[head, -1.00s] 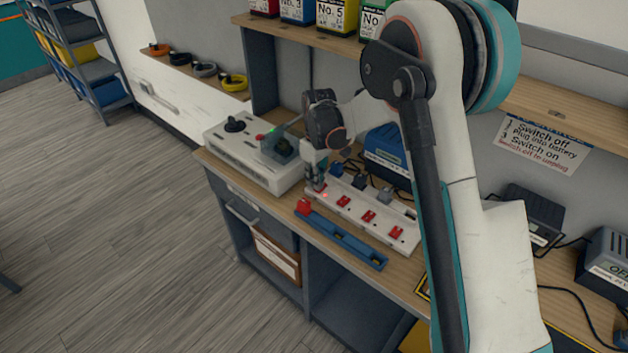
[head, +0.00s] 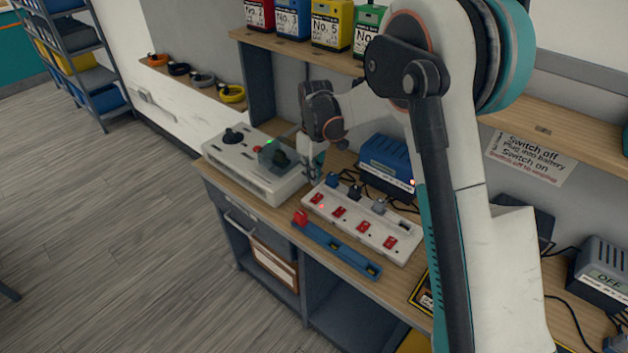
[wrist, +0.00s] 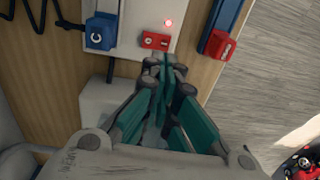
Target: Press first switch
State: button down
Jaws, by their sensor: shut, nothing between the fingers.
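A white power strip (head: 350,224) with a row of several red rocker switches lies on the workbench. The first red switch (head: 317,198) is at its left end, and a small red light glows beside it. In the wrist view this switch (wrist: 156,40) is just beyond my fingertips, with the lit red light near it. My gripper (head: 314,174) is shut and empty, off the left end of the strip and apart from the switch. In the wrist view its teal fingers (wrist: 168,85) point toward the switch. A blue plug (head: 332,180) sits in the strip beside the switch.
A white box with a black knob (head: 255,165) stands left of the strip. A blue rail with a red block (head: 335,248) lies along the bench's front edge. A blue charger (head: 387,160) stands behind. A shelf with coloured boxes (head: 330,22) is above.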

notch_tip(320, 180, up, 8)
jog(key=p, duration=0.2)
jog(key=shift+s+a, duration=0.35)
jog(key=shift+r, duration=0.1)
jog(key=s+d+r+m+t, duration=0.35)
jog(key=s+d+r, duration=0.45)
jog(key=s+r, duration=0.55)
jog(key=s+d+m+t, duration=0.2)
jog(key=s+d, duration=0.1)
jog(key=s, duration=0.5)
jog(key=s+d+m+t, duration=0.2)
jog(key=s+d+m, duration=0.1)
jog(key=s, duration=0.6)
jog(key=shift+s+d+f, duration=0.3)
jog(key=shift+f, duration=0.1)
jog(key=shift+m, duration=0.25)
